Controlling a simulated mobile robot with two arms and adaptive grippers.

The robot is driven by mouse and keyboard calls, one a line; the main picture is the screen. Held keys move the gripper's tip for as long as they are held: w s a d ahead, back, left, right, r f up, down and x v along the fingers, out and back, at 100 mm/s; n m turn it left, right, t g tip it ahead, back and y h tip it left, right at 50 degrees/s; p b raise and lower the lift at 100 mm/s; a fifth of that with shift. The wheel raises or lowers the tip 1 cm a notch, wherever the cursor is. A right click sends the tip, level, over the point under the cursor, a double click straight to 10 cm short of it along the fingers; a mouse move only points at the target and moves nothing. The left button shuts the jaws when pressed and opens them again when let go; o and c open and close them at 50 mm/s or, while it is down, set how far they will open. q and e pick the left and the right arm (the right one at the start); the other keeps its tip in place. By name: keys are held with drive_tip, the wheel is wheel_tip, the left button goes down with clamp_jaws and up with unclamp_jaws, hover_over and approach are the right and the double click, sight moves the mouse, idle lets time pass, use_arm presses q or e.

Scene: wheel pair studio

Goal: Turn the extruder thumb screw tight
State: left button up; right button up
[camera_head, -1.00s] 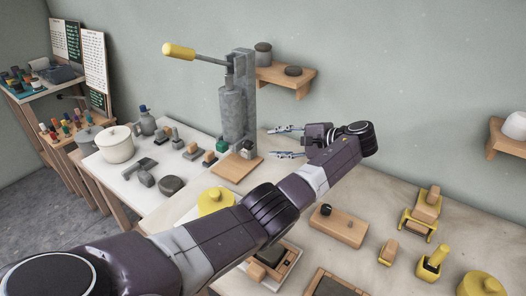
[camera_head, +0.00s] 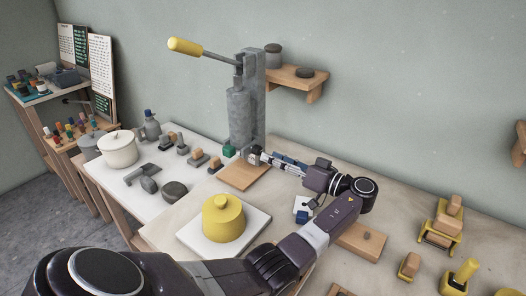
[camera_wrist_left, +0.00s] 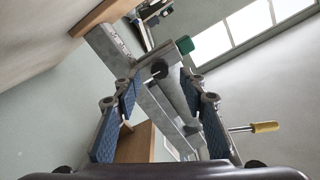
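The extruder (camera_head: 241,112) is a grey upright press with a yellow-ended lever, standing on a wooden base (camera_head: 244,174). A small dark round knob, which looks like the thumb screw (camera_wrist_left: 159,68), shows on a thin stem at the extruder in the left wrist view; in the head view I cannot make it out. My left gripper (camera_head: 256,154) is at the lower right side of the extruder. In the left wrist view its blue-padded fingers (camera_wrist_left: 158,84) are apart, with the knob between their tips and a gap on both sides. My right gripper is not in view.
A yellow lidded pot (camera_head: 223,219) stands on a white board in front. Small wooden and grey pieces stand left on the white table. A wooden shelf (camera_head: 299,83) is on the wall behind.

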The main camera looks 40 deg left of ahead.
sight(260, 152)
use_arm(q)
drive_tip(key=a, duration=0.1)
drive_tip(key=a+p, duration=0.1)
drive_tip(key=a, duration=0.3)
drive_tip(key=shift+s, duration=0.3)
clamp_jaws()
